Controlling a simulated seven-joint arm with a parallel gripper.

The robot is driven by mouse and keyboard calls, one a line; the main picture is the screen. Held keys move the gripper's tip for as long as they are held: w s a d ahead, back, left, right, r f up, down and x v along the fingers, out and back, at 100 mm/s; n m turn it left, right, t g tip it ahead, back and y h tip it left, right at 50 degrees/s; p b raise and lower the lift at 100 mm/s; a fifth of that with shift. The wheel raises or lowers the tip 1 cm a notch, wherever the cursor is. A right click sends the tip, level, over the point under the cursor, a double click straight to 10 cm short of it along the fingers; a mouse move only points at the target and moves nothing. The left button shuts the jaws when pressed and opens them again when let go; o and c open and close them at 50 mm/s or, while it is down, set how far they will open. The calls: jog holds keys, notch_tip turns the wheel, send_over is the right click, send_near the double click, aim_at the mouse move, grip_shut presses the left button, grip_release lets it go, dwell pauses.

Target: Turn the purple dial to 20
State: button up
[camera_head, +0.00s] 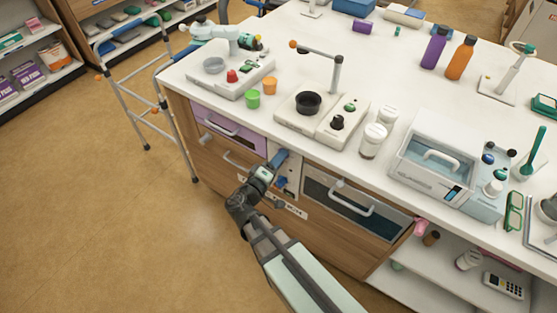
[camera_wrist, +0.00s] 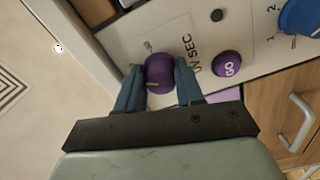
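The purple dial (camera_wrist: 159,74) is on a white panel marked "UV SEC" in the wrist view. A pale pointer line shows on its lower part, towards my gripper. The scale numbers around it are hidden or too small to read. My gripper (camera_wrist: 160,68) has one blue finger on each side of the dial, and both appear to touch it. In the head view my gripper (camera_head: 281,157) reaches the panel (camera_head: 292,172) on the front of the bedside counter, and it hides the dial there.
A purple GO button (camera_wrist: 226,64) is right of the dial, with a large blue dial (camera_wrist: 302,17) further right. In the head view, a lilac drawer (camera_head: 228,132) lies left of the panel and a drawer with a white handle (camera_head: 350,203) lies right.

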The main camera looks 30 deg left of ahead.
jog(key=o, duration=0.4)
jog(key=s, duration=1.4)
jog(key=shift+w, duration=0.1)
dwell(0.6)
